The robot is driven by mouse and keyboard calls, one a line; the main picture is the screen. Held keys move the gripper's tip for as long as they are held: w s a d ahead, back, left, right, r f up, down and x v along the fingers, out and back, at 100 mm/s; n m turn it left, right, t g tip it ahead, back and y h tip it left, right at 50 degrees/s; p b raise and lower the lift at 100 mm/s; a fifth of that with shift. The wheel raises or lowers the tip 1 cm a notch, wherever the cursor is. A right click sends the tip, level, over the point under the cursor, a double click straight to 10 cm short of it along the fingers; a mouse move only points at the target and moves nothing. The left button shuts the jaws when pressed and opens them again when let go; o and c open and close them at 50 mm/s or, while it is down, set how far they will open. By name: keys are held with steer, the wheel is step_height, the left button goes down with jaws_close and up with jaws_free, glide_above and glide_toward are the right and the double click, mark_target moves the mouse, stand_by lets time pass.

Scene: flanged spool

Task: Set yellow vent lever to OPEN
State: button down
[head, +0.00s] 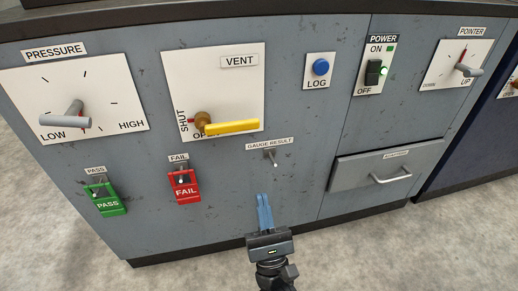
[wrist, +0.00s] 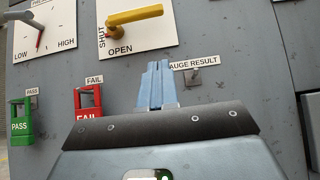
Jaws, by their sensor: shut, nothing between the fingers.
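The yellow vent lever (head: 231,127) sits on the white VENT plate (head: 212,82), its handle lying roughly level and pointing right from a brown hub. A small red mark left of the hub is by the word SHUT; the word OPEN is below the hub, partly covered by the handle in the head view. In the wrist view the lever (wrist: 136,15) is at the upper left, with OPEN readable under it. My gripper (head: 264,205) has its blue fingers together, empty, below and to the right of the lever, apart from it. The fingertips (wrist: 158,70) show mid-frame in the wrist view.
Left are the PRESSURE lever (head: 68,115) and the green PASS tag (head: 105,201); the red FAIL tag (head: 185,187) hangs below VENT. The GAUGE RESULT hook (head: 273,158) is just above my fingers. A drawer handle (head: 392,176) sticks out at right.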

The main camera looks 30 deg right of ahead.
mark_target(227, 122)
steer(key=s+r+b+x, duration=0.1)
steer(key=s+r+x, duration=0.1)
steer(key=x, duration=1)
steer(key=shift+w+a+r, duration=0.25)
steer(key=shift+w+r, duration=0.05)
steer(key=shift+r, duration=0.05)
steer(key=shift+n+y, duration=0.3)
